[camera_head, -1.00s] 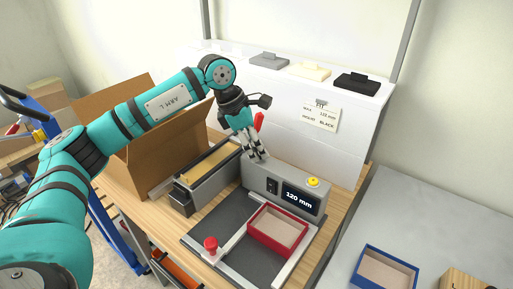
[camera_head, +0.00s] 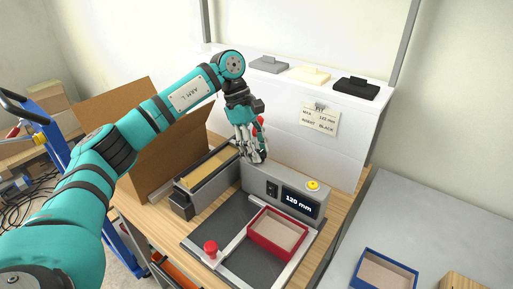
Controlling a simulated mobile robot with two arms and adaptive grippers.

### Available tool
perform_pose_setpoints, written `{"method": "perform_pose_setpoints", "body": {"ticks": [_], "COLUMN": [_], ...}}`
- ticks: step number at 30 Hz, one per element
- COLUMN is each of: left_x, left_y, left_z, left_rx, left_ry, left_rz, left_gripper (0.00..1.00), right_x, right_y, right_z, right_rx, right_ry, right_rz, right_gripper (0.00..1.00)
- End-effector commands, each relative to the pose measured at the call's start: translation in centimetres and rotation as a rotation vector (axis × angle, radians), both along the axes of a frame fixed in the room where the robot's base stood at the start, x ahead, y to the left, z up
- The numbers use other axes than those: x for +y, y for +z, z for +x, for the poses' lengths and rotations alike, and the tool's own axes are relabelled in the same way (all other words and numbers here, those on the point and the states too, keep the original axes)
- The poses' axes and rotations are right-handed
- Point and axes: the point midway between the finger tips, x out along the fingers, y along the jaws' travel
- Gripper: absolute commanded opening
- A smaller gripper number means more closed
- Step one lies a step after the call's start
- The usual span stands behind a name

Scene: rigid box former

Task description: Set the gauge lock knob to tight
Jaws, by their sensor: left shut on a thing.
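My left gripper (camera_head: 254,157) points down at the back left end of the grey gauge housing (camera_head: 262,181). Its fingers are shut on a small dark rounded part there, which looks like a knob; the fingers hide most of it, and I cannot read its setting. A red lever (camera_head: 260,121) shows partly behind the gripper. The housing's display (camera_head: 299,201) reads 120 mm. A red round knob (camera_head: 211,247) stands at the front left on the pale bar, clear of the gripper. My right gripper is not in view.
A red-rimmed tray (camera_head: 269,244) sits against the bars on the dark plate. A yellow button (camera_head: 312,185) tops the housing. A long grey trough (camera_head: 205,180) and an open carton (camera_head: 150,165) stand left. A blue tray (camera_head: 385,252) lies on the right-hand table.

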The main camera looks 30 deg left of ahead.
Motion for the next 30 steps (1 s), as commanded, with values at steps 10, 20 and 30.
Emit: {"method": "perform_pose_setpoints", "body": {"ticks": [10,20,30], "left_x": [0.04,0.04,0.03], "left_y": [0.13,0.13,0.08], "left_z": [0.09,0.1,0.06], "left_rx": [-0.004,-0.004,-0.002], "left_ry": [-0.033,-0.031,-0.031], "left_rz": [0.001,0.001,0.001], "left_gripper": [0.04,0.47,0.59], "right_x": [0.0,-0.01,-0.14], "right_y": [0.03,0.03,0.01], "right_z": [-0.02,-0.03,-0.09], "right_rx": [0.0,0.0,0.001], "right_ry": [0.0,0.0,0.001], "right_rz": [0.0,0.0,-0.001], "right_gripper": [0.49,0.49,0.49]}}
